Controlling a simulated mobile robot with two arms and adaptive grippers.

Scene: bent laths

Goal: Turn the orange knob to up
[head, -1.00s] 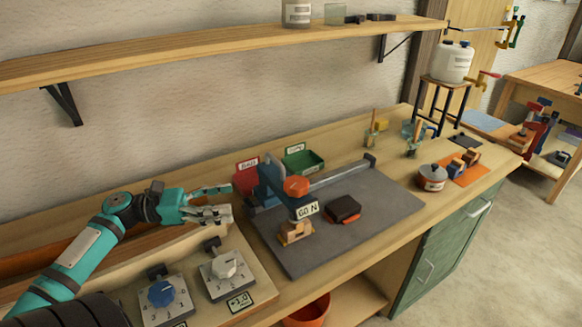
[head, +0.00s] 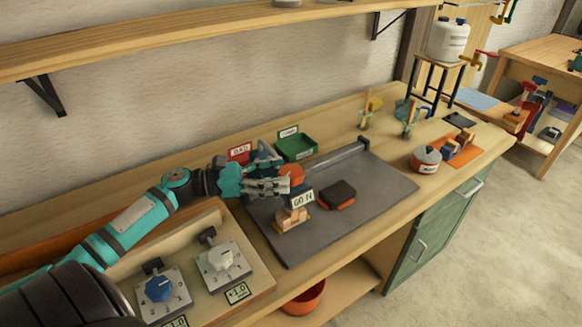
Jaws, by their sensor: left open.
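The orange knob (head: 292,172) is on the blue fixture at the left of the grey plate (head: 370,196), above a "60 N" sign (head: 302,198). My left gripper (head: 282,182) has come in from the left and its fingers are at the knob's left side. They cover part of the knob and most of the blue fixture. The gripper is open; whether the fingers touch the knob I cannot tell. The knob's pointing direction is not clear. My right gripper is not in view.
A wooden block piece (head: 292,220) and a dark block (head: 338,194) lie on the plate near the knob. A red bin (head: 240,152) and a green bin (head: 296,147) stand behind. A panel with a blue dial (head: 159,288) and a white dial (head: 219,257) is below my arm.

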